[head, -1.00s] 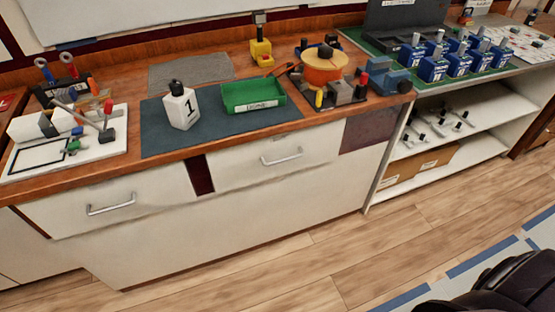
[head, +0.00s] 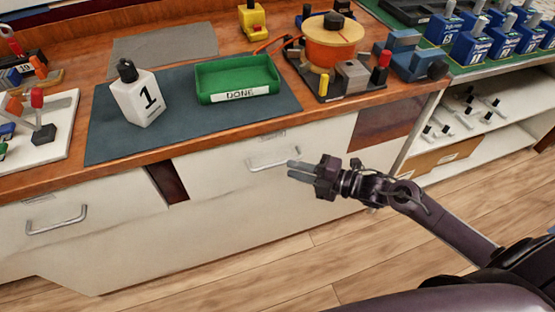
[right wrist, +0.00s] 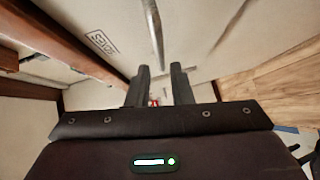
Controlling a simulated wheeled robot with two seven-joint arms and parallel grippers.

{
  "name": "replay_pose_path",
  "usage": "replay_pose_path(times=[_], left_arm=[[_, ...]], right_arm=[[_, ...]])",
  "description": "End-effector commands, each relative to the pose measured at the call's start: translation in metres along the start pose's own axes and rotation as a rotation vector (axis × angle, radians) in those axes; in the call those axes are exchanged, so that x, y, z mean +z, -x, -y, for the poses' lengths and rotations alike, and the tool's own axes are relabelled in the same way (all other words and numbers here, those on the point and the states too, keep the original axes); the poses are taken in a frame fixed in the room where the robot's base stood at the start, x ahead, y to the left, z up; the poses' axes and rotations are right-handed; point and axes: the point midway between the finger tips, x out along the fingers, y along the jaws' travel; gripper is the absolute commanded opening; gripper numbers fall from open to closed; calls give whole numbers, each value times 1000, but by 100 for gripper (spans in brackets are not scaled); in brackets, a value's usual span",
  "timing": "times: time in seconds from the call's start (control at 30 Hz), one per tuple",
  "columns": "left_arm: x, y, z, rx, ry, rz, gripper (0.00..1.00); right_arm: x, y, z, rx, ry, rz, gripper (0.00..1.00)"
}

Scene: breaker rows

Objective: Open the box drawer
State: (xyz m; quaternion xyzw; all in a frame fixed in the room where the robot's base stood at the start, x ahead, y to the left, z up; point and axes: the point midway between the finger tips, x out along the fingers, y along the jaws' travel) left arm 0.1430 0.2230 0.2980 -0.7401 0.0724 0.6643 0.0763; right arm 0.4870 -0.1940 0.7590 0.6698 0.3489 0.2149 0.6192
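The right-hand white drawer (head: 225,172) is shut under the bench top, with a small label (head: 271,136) on its upper front. Its silver bar handle (head: 273,160) also shows in the right wrist view (right wrist: 153,28), beside the drawer label (right wrist: 102,42), whose text is hard to read. My right gripper (head: 289,170) is just in front of and slightly below the handle's right end. In the right wrist view its two fingers (right wrist: 160,72) are apart, with the handle ahead of the gap and nothing clearly held. My left gripper is out of view.
A second shut drawer with a handle (head: 57,220) is at the left. The bench carries a white bottle (head: 138,95) marked 1, a green tray (head: 236,78) on a dark mat, and an orange spool (head: 333,42). Open shelves (head: 470,118) stand right; the wood floor in front is clear.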

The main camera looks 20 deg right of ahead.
Motion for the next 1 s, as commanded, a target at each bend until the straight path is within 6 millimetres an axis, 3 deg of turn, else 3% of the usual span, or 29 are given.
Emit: replay_pose_path(times=[0.2,0.4,0.77,0.9,1.0], left_arm=[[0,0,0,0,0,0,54],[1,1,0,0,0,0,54],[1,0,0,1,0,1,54],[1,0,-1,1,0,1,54],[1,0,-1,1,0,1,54]], right_arm=[[2,-37,-2,5,-2,3,20],[2,-60,-1,2,-2,4,20],[2,-65,0,0,-2,4,20],[2,-65,0,0,-2,5,2],[2,-65,0,0,-3,5,0]])
